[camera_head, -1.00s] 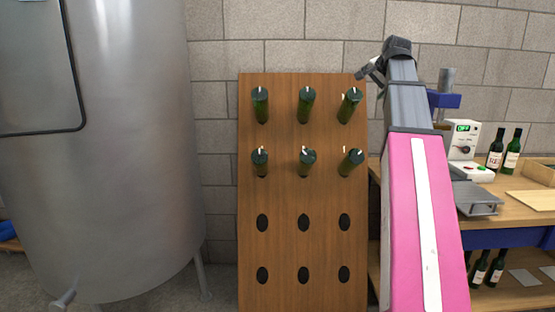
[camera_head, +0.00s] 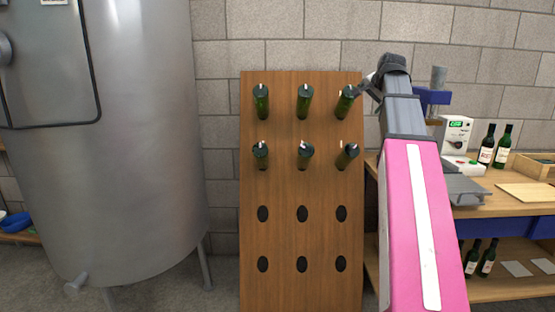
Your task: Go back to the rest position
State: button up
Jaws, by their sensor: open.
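My gripper (camera_head: 369,84) is at the end of my raised pink and grey arm, beside the upper right of the wooden riddling rack (camera_head: 302,190). Its fingers point left, close to the top right bottle (camera_head: 345,101). They look apart and hold nothing that I can see. I cannot tell whether a finger touches that bottle. The rack's two upper rows hold several green bottles, bottoms outward, including the top middle bottle (camera_head: 304,101) and the second-row right bottle (camera_head: 346,156). The lower two rows are empty holes.
A large steel tank (camera_head: 120,150) stands at the left. At the right is a wooden workbench (camera_head: 510,200) with a machine with a green display (camera_head: 455,135), two labelled bottles (camera_head: 493,146) and a wooden crate (camera_head: 535,165). More bottles stand on its lower shelf.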

jog(key=s+a+f+n+g, duration=0.2)
jog(key=a+f, duration=0.1)
jog(key=f, duration=0.8)
jog(key=s+a+f+n+g, duration=0.1)
jog(key=a+f, duration=0.1)
jog(key=f, duration=1)
jog(key=s+a+f+n+g, duration=0.2)
jog(key=a+f, duration=0.1)
jog(key=f, duration=0.8)
jog(key=s+a+f+n+g, duration=0.2)
jog(key=s+a+f, duration=0.1)
jog(key=s+f, duration=0.6)
jog(key=s+a+f+n+g+h, duration=0.1)
jog(key=s+f, duration=0.7)
jog(key=f, duration=0.9)
jog(key=a+n+g, duration=0.1)
jog(key=a+n, duration=0.1)
jog(key=a, duration=0.1)
jog(key=shift+s, duration=0.35)
jog(key=shift+w, duration=0.1)
